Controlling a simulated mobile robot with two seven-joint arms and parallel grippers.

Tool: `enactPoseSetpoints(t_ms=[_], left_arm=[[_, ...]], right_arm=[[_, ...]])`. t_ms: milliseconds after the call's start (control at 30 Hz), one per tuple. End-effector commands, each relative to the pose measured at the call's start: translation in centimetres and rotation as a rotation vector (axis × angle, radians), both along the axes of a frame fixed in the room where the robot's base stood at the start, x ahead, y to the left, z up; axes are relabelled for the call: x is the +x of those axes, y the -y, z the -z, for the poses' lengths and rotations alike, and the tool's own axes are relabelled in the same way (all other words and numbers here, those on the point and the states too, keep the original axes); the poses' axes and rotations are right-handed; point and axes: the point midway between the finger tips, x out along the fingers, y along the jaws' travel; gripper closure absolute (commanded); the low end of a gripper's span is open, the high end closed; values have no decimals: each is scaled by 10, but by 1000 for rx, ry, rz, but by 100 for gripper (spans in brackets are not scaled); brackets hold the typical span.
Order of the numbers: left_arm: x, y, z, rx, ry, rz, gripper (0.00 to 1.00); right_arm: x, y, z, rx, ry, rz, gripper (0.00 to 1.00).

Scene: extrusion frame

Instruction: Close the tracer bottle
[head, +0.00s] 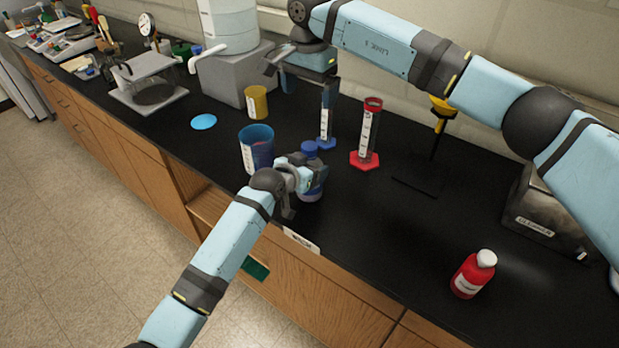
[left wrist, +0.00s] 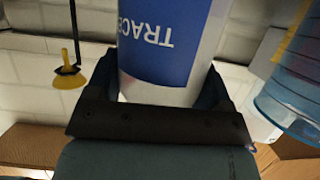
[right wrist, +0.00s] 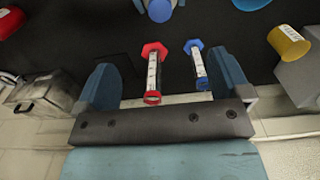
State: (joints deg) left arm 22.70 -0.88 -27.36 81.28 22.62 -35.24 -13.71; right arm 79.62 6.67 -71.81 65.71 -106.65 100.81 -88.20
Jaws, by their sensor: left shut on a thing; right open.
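The tracer bottle (head: 312,190) stands upright near the bench's front edge, with a blue top (head: 310,149). I cannot tell whether this top is seated tight. My left gripper (head: 303,178) is shut on the bottle's body. The left wrist view shows its blue label (left wrist: 165,40), reading "TRACE" upside down, between the fingers. My right gripper (head: 308,90) is open and empty, above and behind the bottle near the blue cylinder. In the right wrist view its fingers (right wrist: 166,85) are spread, and the blue top (right wrist: 159,10) shows at the upper edge.
A blue graduated cylinder (head: 326,125) and a red one (head: 368,135) stand behind the bottle. A blue cup (head: 257,145) is close on its left, a yellow cup (head: 256,102) beyond. A red bottle (head: 473,275) stands at front right. Bench between is clear.

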Motion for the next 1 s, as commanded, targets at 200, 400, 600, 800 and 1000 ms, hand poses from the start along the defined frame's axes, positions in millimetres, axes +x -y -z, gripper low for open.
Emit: enactPoseSetpoints(t_ms=[200, 400, 600, 800, 1000], left_arm=[[0, 0, 0, 0, 0, 0, 92], [0, 0, 0, 0, 0, 0, 92], [0, 0, 0, 0, 0, 0, 1], [0, 0, 0, 0, 0, 0, 0], [-10, -8, -4, 2, 1, 0, 0]], right_arm=[[0, 0, -18, -1, -1, 0, 5], [0, 0, -19, -1, -1, 0, 5], [0, 0, -19, -1, -1, 0, 5], [0, 0, -19, -1, -1, 0, 5], [0, 0, -17, -1, -1, 0, 5]])
